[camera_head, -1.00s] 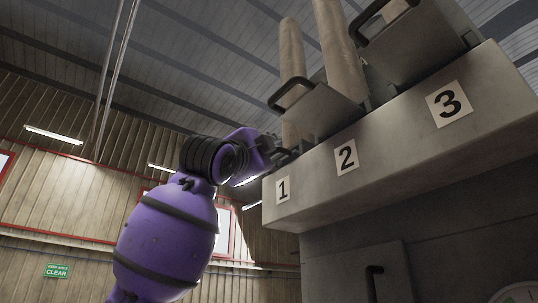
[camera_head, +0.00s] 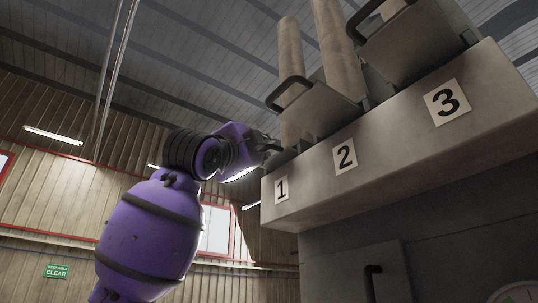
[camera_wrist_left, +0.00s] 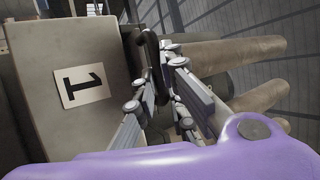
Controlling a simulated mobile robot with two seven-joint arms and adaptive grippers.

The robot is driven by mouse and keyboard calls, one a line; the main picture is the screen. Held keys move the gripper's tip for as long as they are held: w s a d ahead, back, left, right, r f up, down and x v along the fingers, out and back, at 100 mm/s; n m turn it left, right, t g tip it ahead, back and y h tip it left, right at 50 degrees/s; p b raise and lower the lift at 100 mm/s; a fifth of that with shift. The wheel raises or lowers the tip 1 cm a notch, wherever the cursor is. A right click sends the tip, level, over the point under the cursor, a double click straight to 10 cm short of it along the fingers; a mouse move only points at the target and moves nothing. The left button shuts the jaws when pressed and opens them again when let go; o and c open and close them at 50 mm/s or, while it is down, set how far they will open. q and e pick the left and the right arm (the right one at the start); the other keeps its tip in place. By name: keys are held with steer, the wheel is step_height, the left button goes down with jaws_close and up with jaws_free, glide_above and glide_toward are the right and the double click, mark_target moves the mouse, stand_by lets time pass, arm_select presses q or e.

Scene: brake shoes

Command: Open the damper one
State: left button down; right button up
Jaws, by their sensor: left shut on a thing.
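Damper one sits behind the label 1 (camera_head: 281,188) at the left end of the metal box. Its black handle (camera_wrist_left: 148,43) shows in the left wrist view, running in between the fingers. My left gripper (camera_head: 274,146) is at the box's top left edge, and its fingers (camera_wrist_left: 165,72) are shut on this handle. The damper's plate is mostly hidden by the gripper and the box edge, so its exact tilt cannot be told. My right gripper is not in view.
Damper two's plate (camera_head: 318,108) and damper three's plate (camera_head: 415,45) stand tilted up with black handles, right of the gripper. Pipes (camera_head: 292,60) rise behind them. The metal box (camera_head: 400,140) juts out below. Open air lies left of the box.

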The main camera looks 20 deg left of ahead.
arm_select(q)
steer(key=s+a, duration=0.5)
steer(key=s, duration=0.1)
steer(key=shift+s+a+f, duration=0.15)
steer(key=shift+s+a, duration=0.05)
steer(key=shift+s, duration=0.2)
steer(key=c, duration=2.2)
jaws_free()
steer(key=o, duration=0.4)
steer(key=shift+s+a, duration=0.2)
steer(key=shift+s, duration=0.2)
steer(key=shift+w, duration=0.1)
steer(key=v, duration=1.2)
steer(key=shift+d, duration=0.1)
